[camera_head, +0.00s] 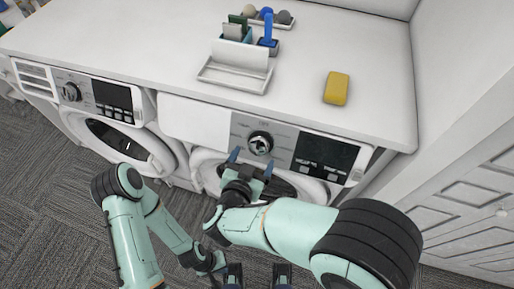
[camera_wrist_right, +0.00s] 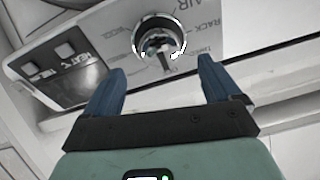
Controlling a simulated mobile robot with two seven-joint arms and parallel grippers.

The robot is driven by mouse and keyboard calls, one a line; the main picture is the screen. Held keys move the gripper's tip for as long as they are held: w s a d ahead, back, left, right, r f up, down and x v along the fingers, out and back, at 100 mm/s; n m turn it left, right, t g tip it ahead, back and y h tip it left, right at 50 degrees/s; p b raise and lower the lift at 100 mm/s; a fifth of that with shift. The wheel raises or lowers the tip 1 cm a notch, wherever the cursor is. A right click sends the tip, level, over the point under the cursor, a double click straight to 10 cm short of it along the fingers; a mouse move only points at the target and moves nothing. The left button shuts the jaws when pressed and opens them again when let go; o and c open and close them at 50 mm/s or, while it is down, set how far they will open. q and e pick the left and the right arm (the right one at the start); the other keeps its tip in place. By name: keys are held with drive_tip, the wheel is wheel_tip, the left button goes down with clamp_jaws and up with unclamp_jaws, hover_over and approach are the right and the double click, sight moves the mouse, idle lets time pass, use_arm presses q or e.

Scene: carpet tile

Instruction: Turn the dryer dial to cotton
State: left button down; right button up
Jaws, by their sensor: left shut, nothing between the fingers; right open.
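The dryer dial (camera_head: 260,143) is a round silver and black knob on the grey control panel of the right-hand machine (camera_head: 210,173). It also shows in the right wrist view (camera_wrist_right: 160,40), with "AIR" and "RACK" printed near it; I cannot read a cotton mark. My right gripper (camera_head: 251,162) is open just in front of and below the dial. In the wrist view its two blue fingers (camera_wrist_right: 160,68) are spread to either side, with nothing between them and apart from the dial. My left gripper (camera_head: 213,272) is low near the bottom edge, shut and away from the machines.
A second machine with its own dial (camera_head: 70,92) stands at the left. The white countertop (camera_head: 150,50) above holds a yellow sponge (camera_head: 337,88), a white tray (camera_head: 235,75) and a blue holder (camera_head: 268,42). A panelled white door (camera_head: 460,215) stands at the right.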

sight(258, 148)
drive_tip(key=x, duration=0.6)
drive_tip(key=shift+a, duration=0.1)
drive_tip(key=c, duration=1.1)
